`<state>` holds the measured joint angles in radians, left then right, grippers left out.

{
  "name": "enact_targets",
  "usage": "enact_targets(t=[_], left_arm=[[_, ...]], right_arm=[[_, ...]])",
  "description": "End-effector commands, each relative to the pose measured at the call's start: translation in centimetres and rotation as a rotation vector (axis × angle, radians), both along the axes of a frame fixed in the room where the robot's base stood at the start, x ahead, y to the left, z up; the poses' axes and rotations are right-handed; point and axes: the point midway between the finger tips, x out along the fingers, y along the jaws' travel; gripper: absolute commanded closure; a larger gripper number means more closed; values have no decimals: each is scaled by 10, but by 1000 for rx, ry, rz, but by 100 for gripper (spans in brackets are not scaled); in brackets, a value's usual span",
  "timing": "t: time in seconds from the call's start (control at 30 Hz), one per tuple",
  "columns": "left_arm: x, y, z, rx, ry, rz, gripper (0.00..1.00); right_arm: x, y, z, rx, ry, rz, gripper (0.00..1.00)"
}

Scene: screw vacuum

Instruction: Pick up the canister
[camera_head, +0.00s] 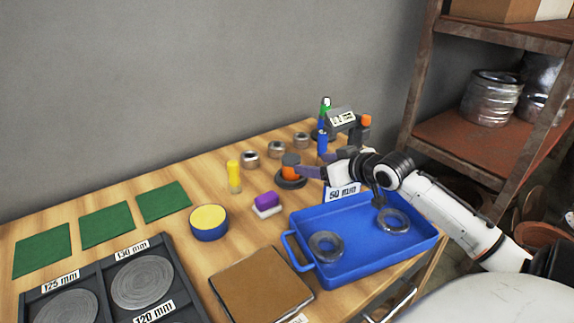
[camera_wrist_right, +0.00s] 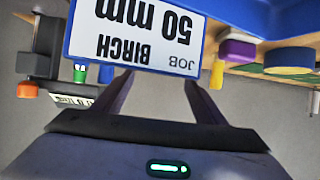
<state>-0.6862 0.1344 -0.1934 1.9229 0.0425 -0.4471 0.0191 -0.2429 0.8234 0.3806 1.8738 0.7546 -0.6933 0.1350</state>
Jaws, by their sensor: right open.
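No single thing is plainly marked as the canister. A round blue tin with a yellow top (camera_head: 209,222) stands on the table and also shows in the right wrist view (camera_wrist_right: 290,60). A small orange and dark-grey pot (camera_head: 290,172) stands on a dark disc. A slim yellow bottle (camera_head: 234,177) stands left of it. My right gripper (camera_head: 308,170) is open and empty beside the orange pot, behind the tray. In the right wrist view its fingers (camera_wrist_right: 160,80) point at a white BIRCH 50 mm card (camera_wrist_right: 135,32). My left gripper is out of view.
A blue tray (camera_head: 350,262) holding two grey rings lies under my right forearm. A purple and white block (camera_head: 267,205), a brown board (camera_head: 260,284) and a dark disc holder (camera_head: 85,266) are nearby. A rusty shelf (camera_head: 484,128) stands to the right.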

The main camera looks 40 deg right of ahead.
Motion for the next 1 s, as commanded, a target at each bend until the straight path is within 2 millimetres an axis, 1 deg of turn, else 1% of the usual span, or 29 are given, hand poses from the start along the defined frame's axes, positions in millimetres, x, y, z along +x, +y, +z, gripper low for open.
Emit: enact_targets(t=[0.2, 0.3, 0.47, 0.8, 1.0], left_arm=[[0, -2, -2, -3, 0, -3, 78], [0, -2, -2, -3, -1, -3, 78], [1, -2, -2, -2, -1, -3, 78], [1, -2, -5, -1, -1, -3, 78], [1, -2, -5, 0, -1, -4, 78]], right_arm=[[27, -2, -14, 6, -2, 1, 35], [36, -3, -19, 5, -1, 0, 35], [44, -4, -23, 4, 0, 1, 35], [82, -6, -42, 4, -1, 0, 35], [88, -7, -45, 2, 0, 1, 35]])
